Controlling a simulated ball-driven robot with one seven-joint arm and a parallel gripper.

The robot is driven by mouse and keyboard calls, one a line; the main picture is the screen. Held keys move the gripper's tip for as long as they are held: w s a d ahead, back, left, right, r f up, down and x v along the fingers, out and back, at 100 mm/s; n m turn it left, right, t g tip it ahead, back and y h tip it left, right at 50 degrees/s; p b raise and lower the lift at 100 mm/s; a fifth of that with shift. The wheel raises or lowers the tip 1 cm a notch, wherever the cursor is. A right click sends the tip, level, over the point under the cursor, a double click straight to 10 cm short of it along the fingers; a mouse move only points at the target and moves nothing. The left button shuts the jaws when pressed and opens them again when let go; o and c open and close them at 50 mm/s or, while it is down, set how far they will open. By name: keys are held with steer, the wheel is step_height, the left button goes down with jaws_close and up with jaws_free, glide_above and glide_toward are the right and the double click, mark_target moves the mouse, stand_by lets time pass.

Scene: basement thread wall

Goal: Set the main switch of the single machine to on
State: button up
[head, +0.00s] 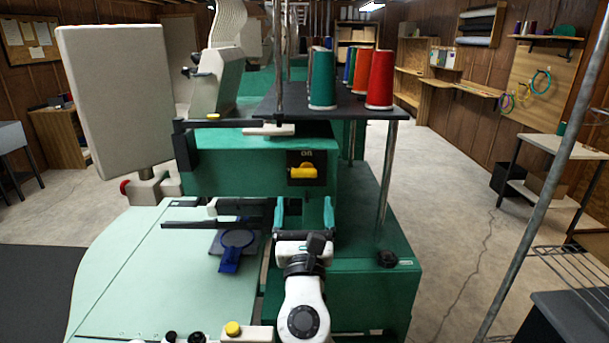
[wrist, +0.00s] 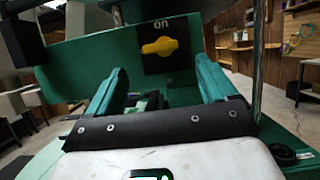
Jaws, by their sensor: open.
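The main switch is a yellow rotary knob (head: 303,171) on a black plate (head: 321,158) on the green front of the machine (head: 230,170). In the wrist view the knob (wrist: 160,47) lies roughly sideways, and the word "on" stands above it on the plate (wrist: 183,62). My gripper (head: 303,205) is open and empty, with its two teal fingers spread apart. It is in front of and below the switch, apart from it. In the wrist view the gripper (wrist: 161,78) frames the switch between and beyond its fingertips.
Thread cones, green (head: 322,80) and red (head: 380,82), stand on a dark shelf (head: 345,108) above the switch, held by metal posts. A pale green table (head: 140,260) with a blue hoop (head: 237,240) is at left. Open floor (head: 460,220) lies to the right.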

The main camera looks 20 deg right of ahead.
mark_target(304, 177)
steer(key=p+x, duration=0.1)
steer(key=x, duration=0.7)
steer(key=shift+c, duration=0.4)
steer(key=c, duration=1)
